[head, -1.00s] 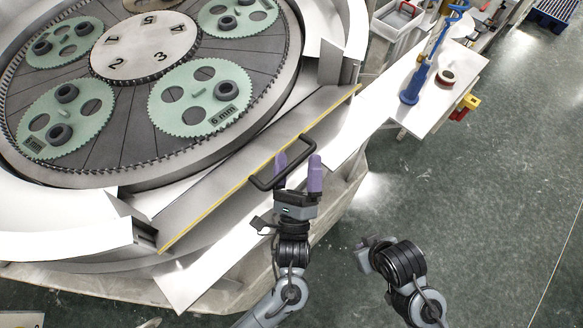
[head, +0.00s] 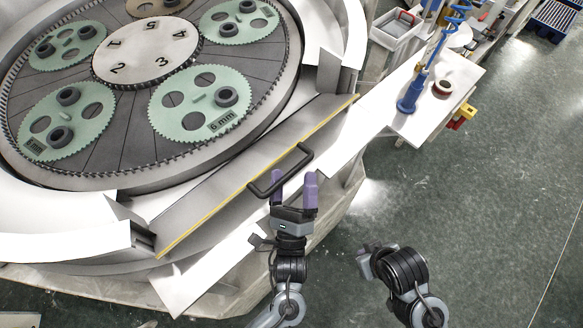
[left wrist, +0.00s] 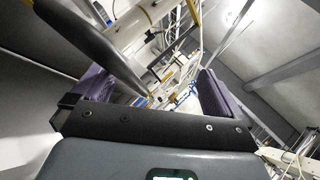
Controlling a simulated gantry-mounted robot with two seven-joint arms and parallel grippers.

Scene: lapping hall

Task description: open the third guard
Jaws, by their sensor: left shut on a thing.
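The guard in front of me is a long grey metal panel (head: 215,195) with a yellow outer edge, along the near rim of the round lapping machine. A black bow handle (head: 280,173) stands on it. My left gripper (head: 293,190), with purple fingers, is at the handle and shut on its bar. In the left wrist view a dark bar (left wrist: 85,35) runs in at upper left beside the left finger, and the gripper's dark front plate (left wrist: 150,128) shows below. My right gripper (head: 367,260) hangs over the floor, apart from the guard; its fingers do not show clearly.
The round table (head: 100,165) carries green toothed discs and a numbered centre plate (head: 145,50). Green floor (head: 470,220) is clear at the right.

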